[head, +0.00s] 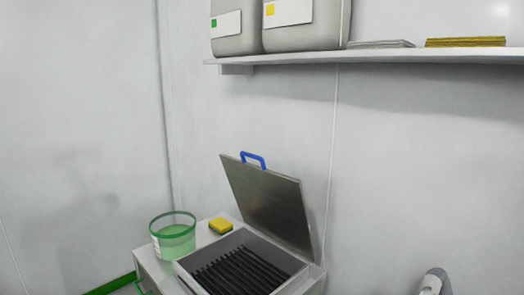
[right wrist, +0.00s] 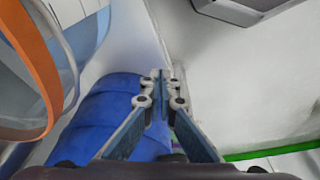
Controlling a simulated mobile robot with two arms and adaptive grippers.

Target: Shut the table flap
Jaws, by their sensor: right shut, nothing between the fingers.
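The table flap (head: 268,203) is a grey metal panel with a blue handle (head: 253,159) on its top edge. In the head view it stands raised and tilted back at the rear of an open box with dark slats (head: 240,272) on the white table (head: 150,262). My right gripper (right wrist: 160,78) shows only in the right wrist view, shut and empty. The flap cannot be made out in that view. My left gripper is out of view.
A green-rimmed clear tub (head: 173,238) and a yellow block (head: 221,226) stand left of the box. A shelf (head: 380,56) with grey containers is above. In the wrist view, a blue ribbed object (right wrist: 105,105) and an orange-rimmed clear container (right wrist: 40,85) are near the gripper.

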